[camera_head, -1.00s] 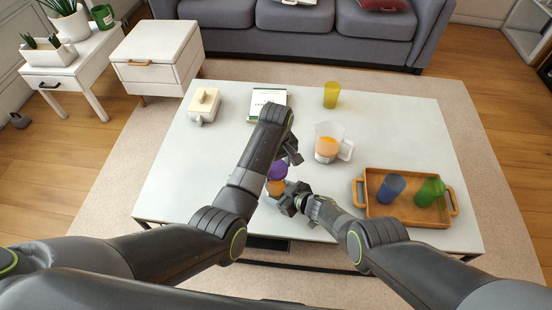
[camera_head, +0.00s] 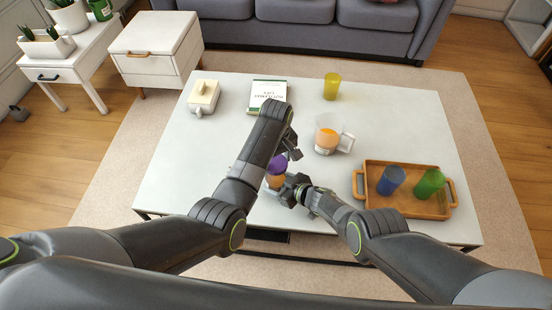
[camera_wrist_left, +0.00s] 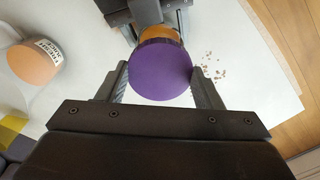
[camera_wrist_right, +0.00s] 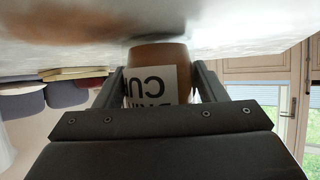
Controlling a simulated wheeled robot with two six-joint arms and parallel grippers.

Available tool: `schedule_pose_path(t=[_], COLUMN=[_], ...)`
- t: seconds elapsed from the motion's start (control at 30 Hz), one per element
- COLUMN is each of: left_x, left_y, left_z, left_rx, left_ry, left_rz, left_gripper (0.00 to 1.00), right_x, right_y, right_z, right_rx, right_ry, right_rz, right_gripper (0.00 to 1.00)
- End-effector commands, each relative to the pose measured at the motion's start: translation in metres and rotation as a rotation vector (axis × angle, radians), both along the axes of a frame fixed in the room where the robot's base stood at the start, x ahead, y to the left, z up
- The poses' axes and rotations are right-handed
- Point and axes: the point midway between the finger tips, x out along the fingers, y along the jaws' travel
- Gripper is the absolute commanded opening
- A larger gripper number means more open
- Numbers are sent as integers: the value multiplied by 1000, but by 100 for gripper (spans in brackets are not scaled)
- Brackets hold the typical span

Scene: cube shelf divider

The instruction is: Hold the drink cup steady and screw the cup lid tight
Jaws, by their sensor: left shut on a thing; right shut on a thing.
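The drink cup (camera_head: 275,182) is orange-brown with a white label and stands near the table's front edge. It shows in the right wrist view (camera_wrist_right: 157,85), where my right gripper (camera_wrist_right: 160,85) is shut on its sides. The purple cup lid (camera_head: 278,166) sits on top of the cup; in the left wrist view the lid (camera_wrist_left: 160,70) covers most of the cup. My left gripper (camera_wrist_left: 163,85) is above, its fingers shut on the lid from both sides. In the head view the left arm partly hides the lid and cup. I cannot tell how tight the lid is.
A pitcher (camera_head: 328,136) with orange liquid stands behind the cup. A wooden tray (camera_head: 408,208) with a blue cup (camera_head: 390,180) and a green cup (camera_head: 429,184) is at right. A yellow cup (camera_head: 332,86), a book (camera_head: 268,92) and a cream teapot (camera_head: 204,97) stand farther back. Crumbs (camera_wrist_left: 213,66) lie near the cup.

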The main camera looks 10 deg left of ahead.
Motion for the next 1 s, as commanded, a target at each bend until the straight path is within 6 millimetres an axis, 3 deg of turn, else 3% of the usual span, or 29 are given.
schedule_pose_path(t=[1.0], left_x=[0], left_y=[0], left_z=[-15], left_rx=[0], left_ry=[0], left_rz=[0], left_gripper=[39], right_x=[-1], right_y=[-1], right_z=[-1], right_rx=[-2], right_ry=[2], right_rz=[0], right_gripper=[37])
